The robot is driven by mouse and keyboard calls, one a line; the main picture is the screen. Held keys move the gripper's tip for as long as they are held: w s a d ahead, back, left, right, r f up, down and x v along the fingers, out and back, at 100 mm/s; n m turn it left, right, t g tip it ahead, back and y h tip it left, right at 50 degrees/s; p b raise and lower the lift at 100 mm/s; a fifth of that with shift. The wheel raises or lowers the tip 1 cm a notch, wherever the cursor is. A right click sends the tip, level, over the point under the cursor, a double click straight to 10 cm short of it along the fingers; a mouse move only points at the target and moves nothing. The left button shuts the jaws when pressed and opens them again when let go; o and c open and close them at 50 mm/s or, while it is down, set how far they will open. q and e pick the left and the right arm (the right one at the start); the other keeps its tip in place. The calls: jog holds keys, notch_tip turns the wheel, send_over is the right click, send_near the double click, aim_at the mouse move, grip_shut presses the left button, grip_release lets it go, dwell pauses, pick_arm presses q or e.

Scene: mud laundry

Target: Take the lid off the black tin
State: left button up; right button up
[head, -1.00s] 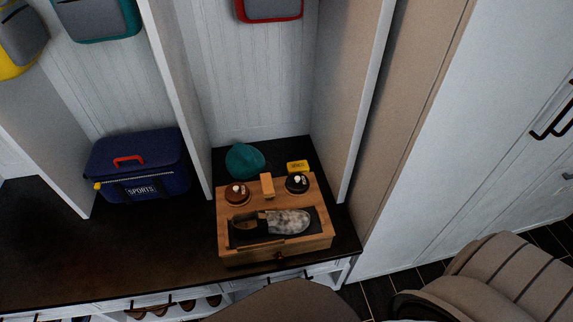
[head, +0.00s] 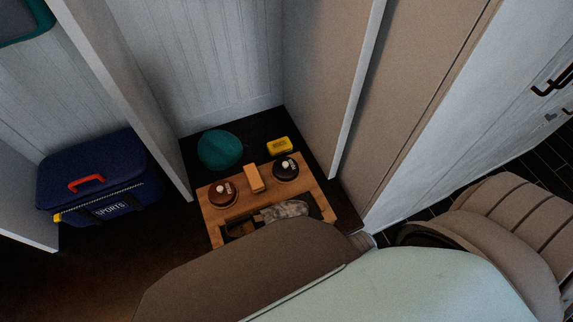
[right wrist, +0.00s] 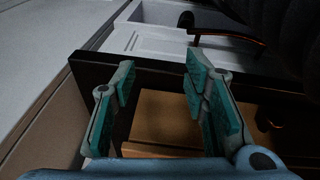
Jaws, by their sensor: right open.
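The black tin (head: 286,168) sits with its lid on at the back right of the wooden shoe-care box (head: 213,228) in the head view. It has a small pale mark on top. A similar red-brown tin (head: 222,194) sits at the back left of the box, with a wooden block (head: 253,178) between them. My right gripper (right wrist: 160,97) is open and empty in the right wrist view, with part of a wooden surface showing beyond its fingers. No tin can be made out in that view. My left gripper is not in view.
A shoe (head: 285,211) lies on the box, partly hidden by my own body. A teal cap (head: 220,149) and yellow box (head: 279,145) lie behind it. A blue sports bag (head: 100,180) stands left, past a white divider. A tan panel (head: 318,90) rises close on the right.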

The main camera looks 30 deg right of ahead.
jog(key=w+r, duration=0.8)
jog(key=w+a+r, duration=0.1)
jog(key=w+r, duration=0.3)
jog(key=r, duration=0.1)
jog(key=shift+a, duration=0.1)
notch_tip(320, 180, up, 9)
jog(key=m, duration=0.1)
send_over(285, 164)
jog(key=s, duration=0.3)
jog(key=w+y, duration=0.1)
jog(key=shift+g, duration=0.3)
jog(key=f+b, duration=0.2)
jog(key=f, duration=0.2)
jog(key=w+f+b, duration=0.1)
jog(key=f+b, duration=0.1)
jog(key=f, duration=0.3)
jog(key=f+b, duration=0.2)
jog(key=f, duration=0.2)
jog(key=shift+w+f, duration=0.15)
jog(key=shift+w, duration=0.25)
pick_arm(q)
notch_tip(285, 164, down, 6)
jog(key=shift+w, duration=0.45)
pick_arm(e)
jog(key=c, duration=1)
